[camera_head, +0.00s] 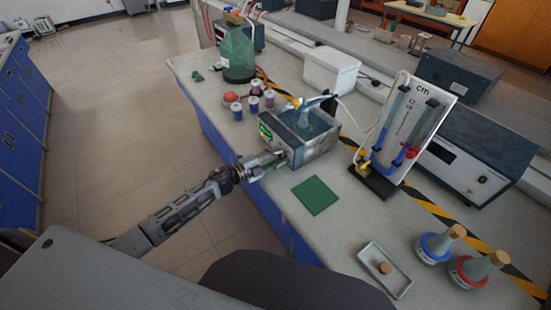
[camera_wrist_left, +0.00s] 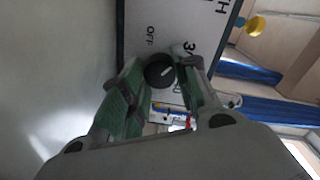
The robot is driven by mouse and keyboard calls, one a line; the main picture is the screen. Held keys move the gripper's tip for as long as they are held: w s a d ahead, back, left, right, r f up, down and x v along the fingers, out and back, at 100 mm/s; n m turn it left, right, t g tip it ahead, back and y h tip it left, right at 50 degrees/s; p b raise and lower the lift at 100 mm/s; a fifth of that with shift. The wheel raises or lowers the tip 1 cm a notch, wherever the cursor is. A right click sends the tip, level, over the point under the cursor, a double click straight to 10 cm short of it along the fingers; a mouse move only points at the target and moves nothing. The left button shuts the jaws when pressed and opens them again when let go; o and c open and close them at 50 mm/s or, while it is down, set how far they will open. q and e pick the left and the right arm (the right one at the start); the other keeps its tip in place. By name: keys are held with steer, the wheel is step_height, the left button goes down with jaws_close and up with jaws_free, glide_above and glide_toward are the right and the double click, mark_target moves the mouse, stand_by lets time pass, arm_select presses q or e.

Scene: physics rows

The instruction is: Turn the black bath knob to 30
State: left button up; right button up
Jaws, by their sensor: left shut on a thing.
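The black bath knob (camera_wrist_left: 159,71) sits on the light front panel of the bath (camera_wrist_left: 170,25), between the fingertips of my left gripper (camera_wrist_left: 160,75) in the left wrist view. A white mark on the knob shows at its right side. The panel carries the marks OFF and 30 near the knob. In the head view the water bath (camera_head: 318,148) stands on the bench, and my left gripper (camera_head: 268,160) is at its front left face, shut on the knob. The knob is hidden there by the gripper. My right gripper is not in view.
A green mat (camera_head: 315,195) lies in front of the bath. A manometer board (camera_head: 408,130) stands to its right. A tray (camera_head: 372,256) and two stoppered flasks (camera_head: 438,245) are at the near right.

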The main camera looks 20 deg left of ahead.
arm_select(q)
steer(key=shift+m, duration=1.1)
steer(key=o, duration=0.9)
steer(key=shift+o, duration=0.6)
steer(key=shift+v, duration=1.35)
steer(key=v, duration=0.9)
steer(key=shift+s, duration=0.15)
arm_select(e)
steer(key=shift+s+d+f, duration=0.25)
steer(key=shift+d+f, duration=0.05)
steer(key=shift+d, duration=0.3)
